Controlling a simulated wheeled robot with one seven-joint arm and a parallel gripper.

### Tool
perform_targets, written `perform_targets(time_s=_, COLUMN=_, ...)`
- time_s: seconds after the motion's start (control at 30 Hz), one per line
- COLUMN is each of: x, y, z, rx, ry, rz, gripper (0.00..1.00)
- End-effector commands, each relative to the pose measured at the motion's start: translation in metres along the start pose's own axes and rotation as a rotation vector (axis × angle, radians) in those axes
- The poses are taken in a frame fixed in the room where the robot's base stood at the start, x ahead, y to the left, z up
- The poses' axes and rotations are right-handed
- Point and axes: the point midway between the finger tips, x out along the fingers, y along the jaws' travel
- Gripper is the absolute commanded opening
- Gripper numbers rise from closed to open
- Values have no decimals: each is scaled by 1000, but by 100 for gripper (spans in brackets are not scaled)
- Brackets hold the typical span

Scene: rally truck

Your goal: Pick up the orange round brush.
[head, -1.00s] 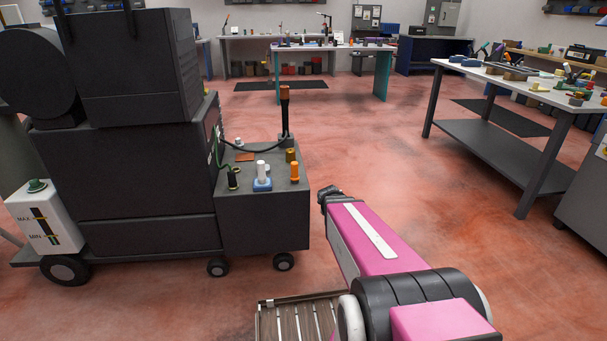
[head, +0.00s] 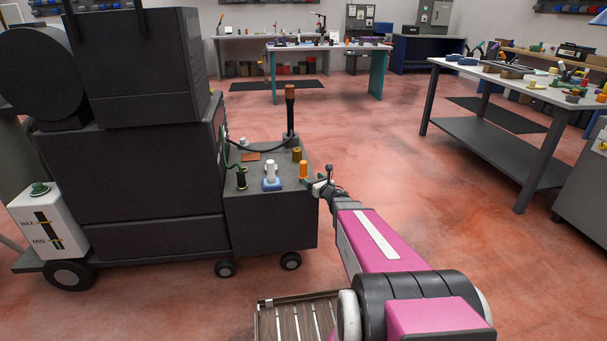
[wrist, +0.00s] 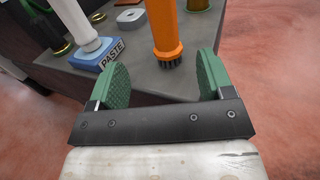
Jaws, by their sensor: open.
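The orange round brush (head: 303,170) stands upright, bristles down, near the right edge of the dark cart top. In the wrist view the brush (wrist: 163,28) shows its orange handle and dark bristles touching the grey surface. My gripper (head: 318,180) is just right of the brush in the head view. In the wrist view its green fingertips (wrist: 163,80) are spread apart with nothing between them. The brush stands just beyond the gap between them, apart from both fingers.
A white brush-like piece in a blue block marked PASTE (wrist: 99,53) stands close left of the orange brush. A brass cylinder (head: 296,154) is behind it. A black and brass piece (head: 241,179) stands further left. The floor right of the cart is clear.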

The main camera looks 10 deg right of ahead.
Motion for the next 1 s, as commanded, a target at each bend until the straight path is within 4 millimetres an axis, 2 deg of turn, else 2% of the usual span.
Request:
perform_targets(time_s=0.03, x=11, y=-1, z=-1, rx=1, ry=-1, rz=1, gripper=74)
perform_targets(time_s=0.2, x=35, y=-2, z=0, rx=3, ry=-1, rz=-2, gripper=74)
perform_targets(time_s=0.47, x=52, y=-3, z=1, rx=5, ry=0, rz=-3, gripper=74)
perform_targets(time_s=0.73, x=89, y=-7, z=3, rx=4, ry=0, rz=-2, gripper=74)
perform_targets(time_s=1.0, x=93, y=-6, z=4, rx=5, ry=1, rz=-3, gripper=74)
